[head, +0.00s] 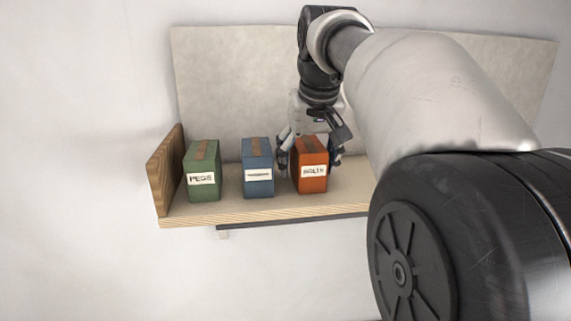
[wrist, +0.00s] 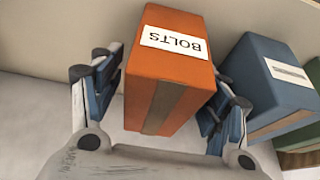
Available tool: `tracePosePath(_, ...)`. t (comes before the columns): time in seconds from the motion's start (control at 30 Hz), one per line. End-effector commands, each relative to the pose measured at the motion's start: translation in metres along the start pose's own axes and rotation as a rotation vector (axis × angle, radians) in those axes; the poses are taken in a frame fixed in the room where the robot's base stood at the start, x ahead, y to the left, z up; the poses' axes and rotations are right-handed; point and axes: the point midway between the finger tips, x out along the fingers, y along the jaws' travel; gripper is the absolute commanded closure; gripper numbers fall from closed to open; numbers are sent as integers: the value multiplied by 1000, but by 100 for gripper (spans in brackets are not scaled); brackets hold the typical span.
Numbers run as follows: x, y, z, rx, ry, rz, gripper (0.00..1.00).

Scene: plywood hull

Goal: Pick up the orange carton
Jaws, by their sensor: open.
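The orange carton (head: 311,171), with a white label reading BOLTS, stands upright on the shelf at the right of a row of cartons. It fills the middle of the wrist view (wrist: 165,86), with a brown tape strip along its top. My gripper (head: 309,158) is open at the orange carton, with one finger on each side of it. In the wrist view the fingers of my gripper (wrist: 165,95) flank the carton; a gap shows on the left, and the right finger lies very close to it. Whether that finger touches cannot be told.
A blue carton (head: 258,170) stands just left of the orange one, close to my gripper's finger. A green carton (head: 202,173) labelled PEGS stands farther left, by the wooden end board (head: 166,170). The pale shelf (head: 225,211) has a back panel (head: 235,75) behind the cartons.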

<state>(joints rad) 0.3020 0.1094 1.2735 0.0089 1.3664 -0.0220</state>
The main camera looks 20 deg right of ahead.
Motion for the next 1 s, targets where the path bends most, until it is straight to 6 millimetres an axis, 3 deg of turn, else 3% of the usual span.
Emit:
tracePosePath(0.17,0,0,0,0,0,0,31)
tracePosePath(1.0,-1,0,0,0,2,0,86)
